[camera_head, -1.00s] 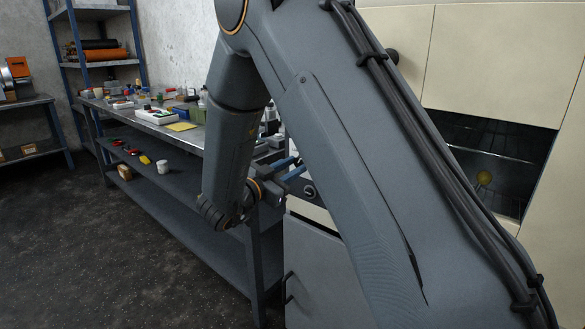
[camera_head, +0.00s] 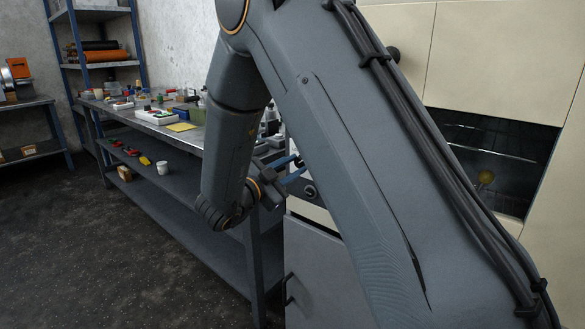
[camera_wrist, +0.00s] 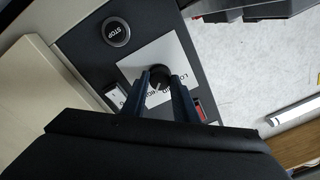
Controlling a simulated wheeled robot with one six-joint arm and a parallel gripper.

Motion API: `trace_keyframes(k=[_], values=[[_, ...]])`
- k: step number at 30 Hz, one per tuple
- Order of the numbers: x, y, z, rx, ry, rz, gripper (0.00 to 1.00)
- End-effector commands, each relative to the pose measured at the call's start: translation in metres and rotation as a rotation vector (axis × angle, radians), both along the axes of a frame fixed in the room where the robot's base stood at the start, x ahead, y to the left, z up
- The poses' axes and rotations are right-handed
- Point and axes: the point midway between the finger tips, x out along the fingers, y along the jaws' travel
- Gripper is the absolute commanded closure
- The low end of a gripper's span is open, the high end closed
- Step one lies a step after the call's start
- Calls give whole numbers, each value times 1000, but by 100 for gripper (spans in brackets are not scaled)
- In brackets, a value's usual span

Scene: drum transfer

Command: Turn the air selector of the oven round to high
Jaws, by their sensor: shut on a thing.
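The air selector (camera_wrist: 159,74) is a round black knob on a white label plate (camera_wrist: 186,56) in the wrist view. The plate carries "LO" lettering beside the knob and other words partly covered by my fingers. My gripper (camera_wrist: 161,79) has its two blue fingers on either side of the knob and is shut on it. A pale mark shows on the knob, but its exact setting is hard to read. The cream oven (camera_head: 490,55) fills the right of the head view. There my gripper (camera_head: 294,172) is partly hidden behind my arm, and the knob cannot be made out.
A black STOP button (camera_wrist: 116,32) sits on the dark panel near the knob. A white switch (camera_wrist: 114,94) and a red one (camera_wrist: 199,109) flank my fingers. A workbench (camera_head: 190,139) with small items stands left of the oven. The oven window (camera_head: 478,145) shows a yellow ball inside.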

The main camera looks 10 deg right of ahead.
Motion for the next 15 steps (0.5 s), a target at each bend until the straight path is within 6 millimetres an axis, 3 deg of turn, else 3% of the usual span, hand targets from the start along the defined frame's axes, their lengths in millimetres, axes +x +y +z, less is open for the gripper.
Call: trace_keyframes(k=[4, 5, 8, 15], values=[[-1, 0, 0, -1, 2, -2, 96], [-1, 0, -1, -1, 2, -2, 70], [-1, 0, -1, -1, 2, -2, 55], [-1, 0, 0, -1, 2, -1, 55]])
